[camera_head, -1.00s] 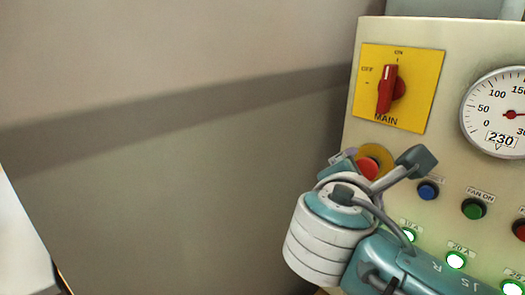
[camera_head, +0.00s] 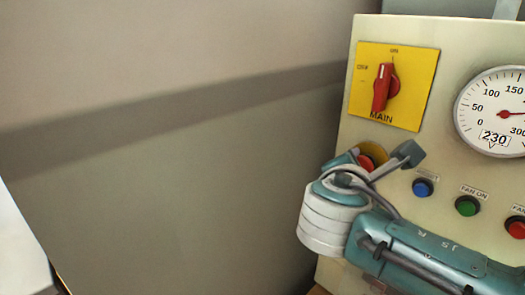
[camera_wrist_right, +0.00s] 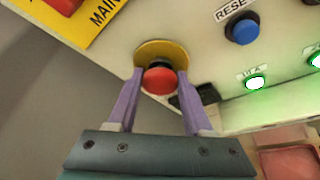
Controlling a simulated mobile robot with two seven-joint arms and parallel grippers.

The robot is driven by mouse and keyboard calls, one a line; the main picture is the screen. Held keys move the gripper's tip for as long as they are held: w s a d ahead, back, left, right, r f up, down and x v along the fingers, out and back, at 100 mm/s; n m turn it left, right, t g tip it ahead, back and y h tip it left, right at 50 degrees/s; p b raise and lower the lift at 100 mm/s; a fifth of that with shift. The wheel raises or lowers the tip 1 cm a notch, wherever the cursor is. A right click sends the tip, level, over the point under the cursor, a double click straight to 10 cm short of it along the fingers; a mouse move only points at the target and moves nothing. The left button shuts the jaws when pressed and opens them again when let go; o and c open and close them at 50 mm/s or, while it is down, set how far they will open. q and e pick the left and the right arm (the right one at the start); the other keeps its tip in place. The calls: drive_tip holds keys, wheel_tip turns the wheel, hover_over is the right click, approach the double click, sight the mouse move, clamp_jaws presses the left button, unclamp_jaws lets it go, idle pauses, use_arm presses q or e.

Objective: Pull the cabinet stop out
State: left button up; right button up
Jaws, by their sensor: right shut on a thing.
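The cabinet stop is a red mushroom button on a yellow round plate. In the head view the red button (camera_head: 366,162) shows in part behind my right gripper, with the yellow plate (camera_head: 376,150) around it on the cabinet front. In the right wrist view the red button (camera_wrist_right: 159,79) sits between the two purple fingers of my right gripper (camera_wrist_right: 158,82). The fingers are shut on its sides, close to the yellow plate (camera_wrist_right: 152,49). My left gripper is in neither view.
The cabinet (camera_head: 435,150) carries a red MAIN switch (camera_head: 383,87) on a yellow plate, turned toward ON. A gauge (camera_head: 495,112) is at right. Blue (camera_head: 423,187), green (camera_head: 467,205) and red (camera_head: 516,228) buttons lie right of my gripper. Bare wall (camera_head: 150,190) fills the left.

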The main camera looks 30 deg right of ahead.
clamp_jaws()
drive_tip(key=shift+a, duration=0.1)
idle(0.3)
drive_tip(key=shift+s+a, duration=0.15)
drive_tip(key=shift+a, duration=0.45)
drive_tip(key=o, duration=0.7)
unclamp_jaws()
drive_tip(key=shift+o, duration=0.2)
drive_tip(key=shift+s, duration=0.1)
